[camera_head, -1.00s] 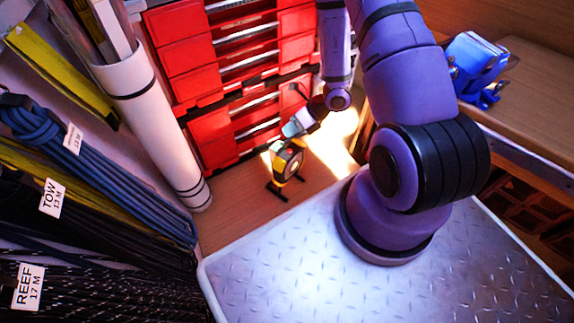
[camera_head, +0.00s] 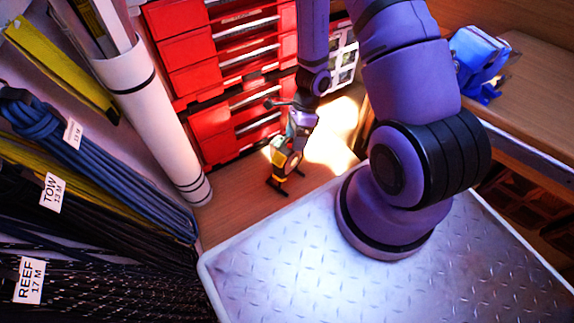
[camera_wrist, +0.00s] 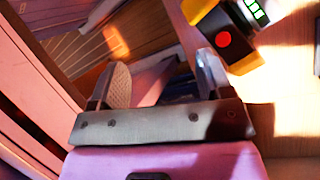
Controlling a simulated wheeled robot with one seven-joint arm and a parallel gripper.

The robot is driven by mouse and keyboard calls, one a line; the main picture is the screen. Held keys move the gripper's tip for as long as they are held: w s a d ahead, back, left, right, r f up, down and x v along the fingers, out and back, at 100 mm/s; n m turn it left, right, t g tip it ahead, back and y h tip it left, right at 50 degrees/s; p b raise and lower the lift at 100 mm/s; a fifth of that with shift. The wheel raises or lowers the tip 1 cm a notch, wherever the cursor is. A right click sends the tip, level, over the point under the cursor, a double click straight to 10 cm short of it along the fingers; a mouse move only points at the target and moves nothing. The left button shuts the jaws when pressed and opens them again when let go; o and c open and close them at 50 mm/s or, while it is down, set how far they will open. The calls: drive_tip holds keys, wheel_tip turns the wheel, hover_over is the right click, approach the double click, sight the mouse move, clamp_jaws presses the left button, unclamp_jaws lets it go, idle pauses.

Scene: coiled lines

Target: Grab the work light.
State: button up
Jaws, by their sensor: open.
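The work light (camera_head: 277,158) is yellow and black and stands on black feet on the wooden floor, in front of the red drawers. In the head view my gripper (camera_head: 294,145) is down at it and hides part of it. In the wrist view the work light (camera_wrist: 243,62) is at the upper right, with a red button and green lit bars, partly cut off by the top edge. My gripper (camera_wrist: 165,80) is open and empty there. The work light lies to the right of the right finger, outside the gap. Whether they touch I cannot tell.
Red drawer units (camera_head: 215,50) stand behind. A white tube (camera_head: 150,115) and hanging rope coils (camera_head: 90,165) line the left. A bench with a blue vise-like tool (camera_head: 478,62) is at the right. Bare sunlit floor (camera_head: 328,135) lies right of the work light.

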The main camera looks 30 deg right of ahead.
sight(289, 145)
drive_tip(key=w+d+r+n+t+h, duration=0.1)
drive_tip(key=w+r+n+t+h, duration=0.1)
drive_tip(key=w+n+h, duration=0.45)
drive_tip(key=shift+n+y, duration=0.85)
drive_tip(key=shift+y, duration=0.1)
drive_tip(key=shift+s+f, duration=0.25)
drive_tip(key=shift+f, duration=1.55)
drive_tip(key=shift+s+f, duration=0.2)
drive_tip(key=shift+f, duration=1.65)
drive_tip(key=shift+s+f, duration=0.25)
drive_tip(key=shift+f, duration=1.55)
clamp_jaws()
